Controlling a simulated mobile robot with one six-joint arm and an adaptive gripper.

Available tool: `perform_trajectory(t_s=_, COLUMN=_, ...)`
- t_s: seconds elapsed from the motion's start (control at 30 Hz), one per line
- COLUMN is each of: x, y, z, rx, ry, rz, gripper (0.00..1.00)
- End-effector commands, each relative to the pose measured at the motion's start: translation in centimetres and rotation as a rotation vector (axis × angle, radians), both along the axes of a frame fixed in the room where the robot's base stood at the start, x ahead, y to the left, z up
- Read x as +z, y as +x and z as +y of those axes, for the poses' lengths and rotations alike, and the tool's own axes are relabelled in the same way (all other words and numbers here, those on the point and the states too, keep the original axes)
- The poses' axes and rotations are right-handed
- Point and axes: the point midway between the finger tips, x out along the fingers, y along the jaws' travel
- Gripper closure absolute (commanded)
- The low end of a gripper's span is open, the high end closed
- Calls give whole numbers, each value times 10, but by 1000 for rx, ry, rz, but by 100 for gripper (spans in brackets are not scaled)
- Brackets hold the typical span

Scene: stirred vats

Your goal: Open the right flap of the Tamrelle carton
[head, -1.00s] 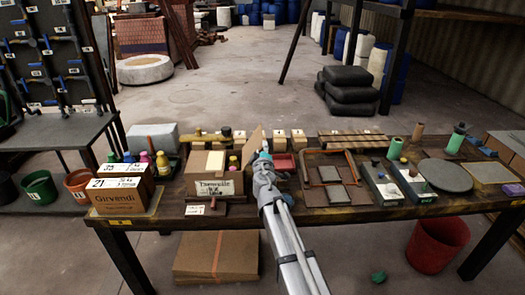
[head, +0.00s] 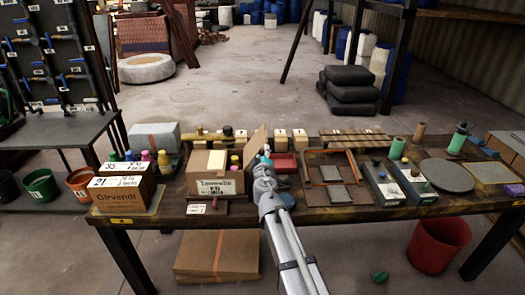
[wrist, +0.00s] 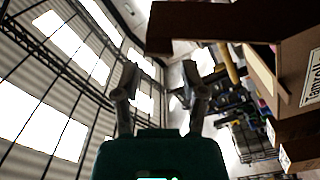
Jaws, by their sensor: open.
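The Tamrelle carton (head: 214,187) stands on the workbench, left of my gripper, with its label facing me. Its right flap (head: 255,146) stands up and leans outward to the right. Light-coloured contents and a yellow-topped item show in its open top. My gripper (head: 265,157) is just right of the raised flap, and I cannot tell if they touch. In the wrist view my gripper (wrist: 158,85) has its two fingers apart with nothing between them. The carton (wrist: 298,75) shows there sideways at the right, with a brown flap (wrist: 205,25) above the fingers.
The Girvenill carton (head: 120,195) stands at the bench's left end. A red tray (head: 284,162) and a wooden-framed tray (head: 333,180) lie to the right of my gripper. Green-sided boxes (head: 410,180) stand further right. A red bucket (head: 438,245) is on the floor.

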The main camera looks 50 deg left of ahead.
Motion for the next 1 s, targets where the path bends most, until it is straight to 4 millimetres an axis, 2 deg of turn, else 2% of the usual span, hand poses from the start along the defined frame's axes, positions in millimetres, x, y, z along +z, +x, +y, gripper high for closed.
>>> perform_trajectory(t_s=0.03, x=0, y=-7, z=-10, rx=1, ry=0, rz=0, gripper=46)
perform_trajectory(t_s=0.2, x=0, y=-24, z=-33, rx=2, ry=0, rz=0, gripper=46)
perform_trajectory(t_s=0.5, x=0, y=-46, z=-65, rx=0, ry=0, rz=0, gripper=46)
perform_trajectory(t_s=0.7, x=0, y=-52, z=-73, rx=1, ry=-1, rz=0, gripper=46)
perform_trajectory(t_s=1.0, x=0, y=-53, z=-73, rx=1, ry=0, rz=0, gripper=46)
